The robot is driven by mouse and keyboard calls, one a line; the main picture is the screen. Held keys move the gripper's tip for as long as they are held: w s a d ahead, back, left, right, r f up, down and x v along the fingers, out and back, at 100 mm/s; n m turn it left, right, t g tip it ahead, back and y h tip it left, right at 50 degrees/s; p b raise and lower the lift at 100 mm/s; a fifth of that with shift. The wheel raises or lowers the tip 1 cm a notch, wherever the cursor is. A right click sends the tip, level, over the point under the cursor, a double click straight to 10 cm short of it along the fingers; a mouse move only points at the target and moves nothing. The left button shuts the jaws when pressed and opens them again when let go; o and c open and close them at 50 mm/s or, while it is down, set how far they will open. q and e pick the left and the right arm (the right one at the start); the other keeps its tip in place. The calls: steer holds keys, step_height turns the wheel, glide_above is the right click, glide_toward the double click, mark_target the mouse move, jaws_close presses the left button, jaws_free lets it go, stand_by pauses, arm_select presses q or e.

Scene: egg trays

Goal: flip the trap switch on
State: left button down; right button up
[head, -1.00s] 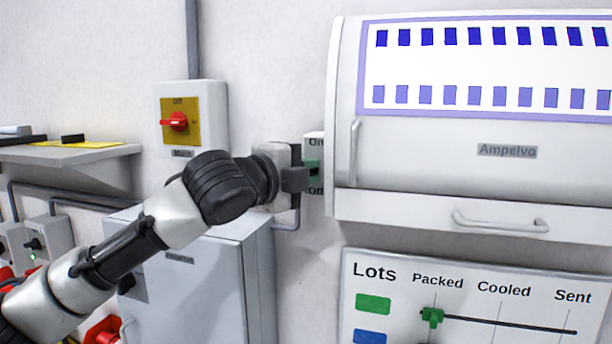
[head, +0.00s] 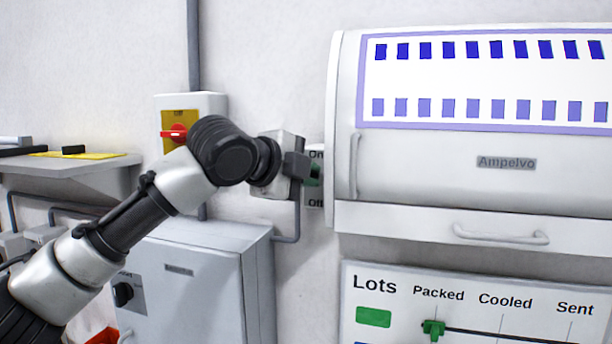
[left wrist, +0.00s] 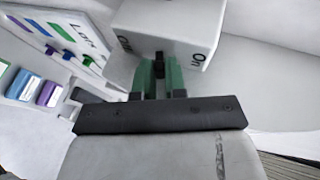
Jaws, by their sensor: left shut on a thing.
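The trap switch is a white box (head: 315,200) on the wall, marked On at the top and Off at the bottom, just left of the big white cabinet. My left gripper (head: 312,174) is at its front, nearer to On than to Off. In the left wrist view the switch box (left wrist: 172,22) shows its On and Off marks. There the green-padded fingers of my left gripper (left wrist: 160,80) are shut on a small dark lever (left wrist: 159,62) that stands out from the box. The fingers hide part of the lever. My right gripper is not in view.
A red rotary switch (head: 175,133) on a yellow plate is behind my left arm. A grey cabinet (head: 195,290) stands below. The white Ampelvo cabinet (head: 430,170) is close on the right, above the Lots board (head: 390,285). A shelf (head: 75,162) is at left.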

arm_select(q)
steer(key=c, duration=1.5)
jaws_free()
steer(key=shift+o, duration=0.2)
steer(key=b+v, duration=0.5)
steer(key=v, duration=0.5)
steer(key=shift+s+a+r, duration=0.15)
steer(key=shift+s+a, duration=0.05)
steer(key=shift+s, duration=0.1)
